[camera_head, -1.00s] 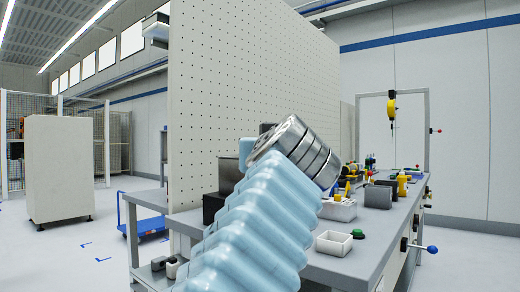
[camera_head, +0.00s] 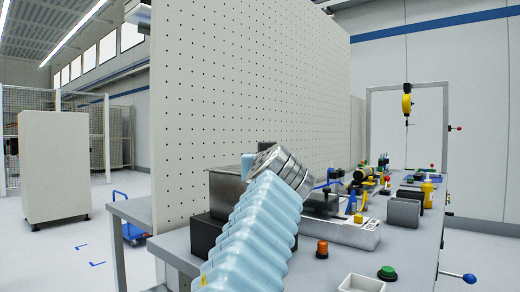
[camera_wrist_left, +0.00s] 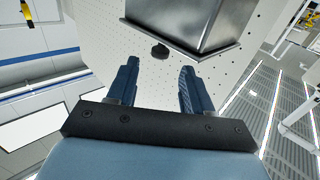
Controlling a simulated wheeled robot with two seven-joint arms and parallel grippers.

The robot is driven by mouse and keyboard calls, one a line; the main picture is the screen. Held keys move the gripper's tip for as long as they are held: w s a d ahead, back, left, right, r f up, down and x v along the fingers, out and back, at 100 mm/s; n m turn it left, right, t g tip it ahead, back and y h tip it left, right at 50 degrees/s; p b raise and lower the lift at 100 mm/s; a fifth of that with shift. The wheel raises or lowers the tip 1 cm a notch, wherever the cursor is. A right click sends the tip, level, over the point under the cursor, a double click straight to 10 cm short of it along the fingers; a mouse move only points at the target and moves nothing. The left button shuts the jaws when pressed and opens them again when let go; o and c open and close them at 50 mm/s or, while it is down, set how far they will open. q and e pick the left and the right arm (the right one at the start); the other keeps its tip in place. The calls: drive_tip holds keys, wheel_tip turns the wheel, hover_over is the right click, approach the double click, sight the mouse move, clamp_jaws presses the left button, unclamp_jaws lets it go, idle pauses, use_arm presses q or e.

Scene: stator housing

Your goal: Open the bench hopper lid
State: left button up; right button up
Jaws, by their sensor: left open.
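A grey metal box, apparently the bench hopper (camera_head: 228,190), sits on a black block at the near left of the bench, against the pegboard. In the left wrist view its smooth metal side (camera_wrist_left: 185,28) fills the top centre, with a rim along its edge. A small dark round knob (camera_wrist_left: 160,51) shows just beyond my fingertips, between them. My left gripper (camera_wrist_left: 157,68) is open and empty, its blue fingers pointing towards the knob and apart from it. In the head view my left arm hides the fingers and part of the box. My right gripper is not seen.
A tall perforated panel (camera_head: 250,80) stands behind the bench (camera_head: 415,235). An orange button (camera_head: 322,249), a green button (camera_head: 387,273) and a white tray (camera_head: 362,283) lie to the right of my arm. Several tools and bins crowd the bench farther back.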

use_arm(q)
drive_tip(key=w, duration=0.1)
drive_tip(key=w+p, duration=0.1)
drive_tip(key=w, duration=0.2)
drive_tip(key=shift+a+r+p, duration=0.1)
drive_tip(key=shift+a+p, duration=0.2)
drive_tip(key=shift+w, duration=0.3)
drive_tip(key=shift+c, duration=0.5)
clamp_jaws()
